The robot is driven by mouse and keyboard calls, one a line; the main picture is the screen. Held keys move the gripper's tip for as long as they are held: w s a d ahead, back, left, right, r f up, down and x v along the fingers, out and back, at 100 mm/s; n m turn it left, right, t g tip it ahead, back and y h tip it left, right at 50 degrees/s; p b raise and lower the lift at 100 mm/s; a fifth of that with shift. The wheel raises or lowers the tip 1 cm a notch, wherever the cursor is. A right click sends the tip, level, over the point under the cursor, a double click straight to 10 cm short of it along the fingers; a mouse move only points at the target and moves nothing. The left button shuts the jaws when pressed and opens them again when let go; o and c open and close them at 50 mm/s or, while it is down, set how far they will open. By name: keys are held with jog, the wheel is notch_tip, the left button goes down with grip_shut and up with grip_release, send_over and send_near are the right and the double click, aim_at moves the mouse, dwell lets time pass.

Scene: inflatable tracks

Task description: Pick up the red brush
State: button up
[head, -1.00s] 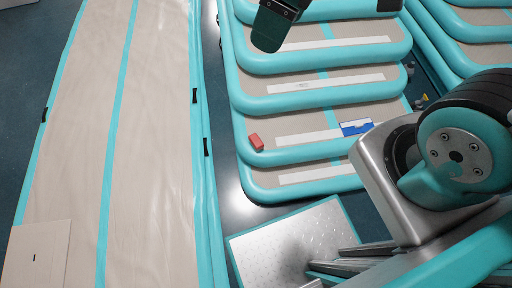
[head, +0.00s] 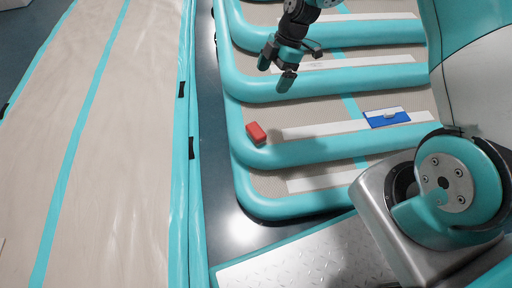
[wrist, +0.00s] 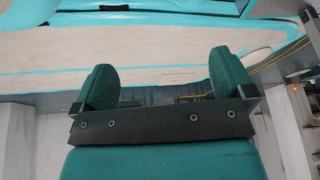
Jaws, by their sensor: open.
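The red brush (head: 256,133) is a small red block at the left end of one of the stacked inflatable tracks, close to its teal rim in the head view. My gripper (head: 277,69) hangs above the tracks, up and a little right of the brush, apart from it. Its two teal fingers are spread with nothing between them. The wrist view also shows my gripper (wrist: 164,84) open and empty, facing a beige and teal track. The brush is not seen in the wrist view.
A blue and white object (head: 386,118) lies on the same track to the right. A long beige inflatable track (head: 115,150) runs along the left. A metal tread plate (head: 320,258) lies at the front. A strip of dark floor (head: 212,150) separates the tracks.

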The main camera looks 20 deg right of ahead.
jog(key=n+b, duration=0.1)
jog(key=b, duration=0.1)
send_near(256, 130)
jog(key=b+x, duration=0.4)
jog(key=b, duration=0.2)
jog(key=shift+s+d+f, duration=0.1)
jog(key=shift+s+f, duration=0.05)
jog(key=shift+f, duration=0.2)
jog(key=b+x, duration=0.2)
jog(key=x, duration=0.1)
jog(key=b+x, duration=0.2)
jog(key=x, duration=0.1)
jog(key=shift+w+b, duration=0.2)
jog(key=shift+b, duration=0.2)
jog(key=shift+r, duration=0.1)
jog(key=c, duration=0.8)
jog(key=shift+c, duration=0.2)
notch_tip(256, 130, up, 20)
jog(key=p, duration=1)
jog(key=shift+p, duration=0.35)
